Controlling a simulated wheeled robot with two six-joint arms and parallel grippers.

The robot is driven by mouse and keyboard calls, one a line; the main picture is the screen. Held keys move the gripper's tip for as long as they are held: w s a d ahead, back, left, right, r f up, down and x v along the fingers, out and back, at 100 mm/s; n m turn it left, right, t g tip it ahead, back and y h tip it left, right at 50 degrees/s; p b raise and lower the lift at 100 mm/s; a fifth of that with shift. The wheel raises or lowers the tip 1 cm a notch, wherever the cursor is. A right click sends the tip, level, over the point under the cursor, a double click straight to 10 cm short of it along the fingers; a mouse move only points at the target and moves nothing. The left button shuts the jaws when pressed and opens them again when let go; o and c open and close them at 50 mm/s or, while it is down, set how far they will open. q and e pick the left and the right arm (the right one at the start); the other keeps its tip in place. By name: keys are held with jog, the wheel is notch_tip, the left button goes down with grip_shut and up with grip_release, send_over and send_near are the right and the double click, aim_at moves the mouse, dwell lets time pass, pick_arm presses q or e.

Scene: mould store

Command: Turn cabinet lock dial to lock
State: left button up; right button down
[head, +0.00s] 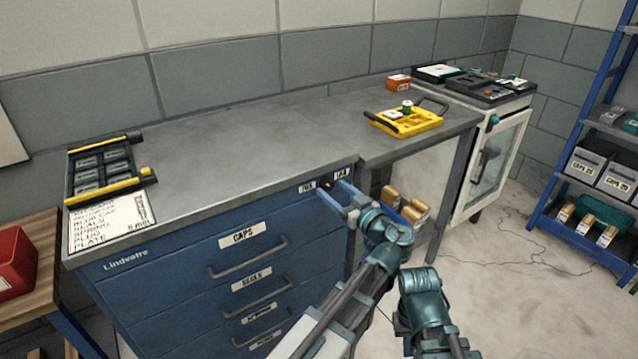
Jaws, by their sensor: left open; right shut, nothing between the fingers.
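The blue cabinet (140,290) stands at the front left, with labelled drawers under a grey worktop. Its small dark lock dial (325,183) is at the top right of the front, between a white label (307,186) on the left and one that seems to read LOCK (342,173) on the right. My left gripper (333,190) is open, its two fingers pointing at the dial, with the tips at or just around it. I cannot tell whether they touch it, and the dial's pointer is too small to read. My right arm is low at the right; its fingers do not show.
A yellow tray (428,123) and an orange box (398,82) sit on the worktop's far right part. A black rack with yellow bars (105,190) and a printed list (110,222) lie at the left. A white glass-door cabinet (462,190) and blue shelving (560,175) stand at the right.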

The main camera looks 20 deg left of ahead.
pick_arm(q)
jog(key=shift+w+a, duration=0.3)
pick_arm(e)
jog(key=shift+w+a, duration=0.1)
jog(key=shift+a, duration=0.25)
pick_arm(q)
grip_shut()
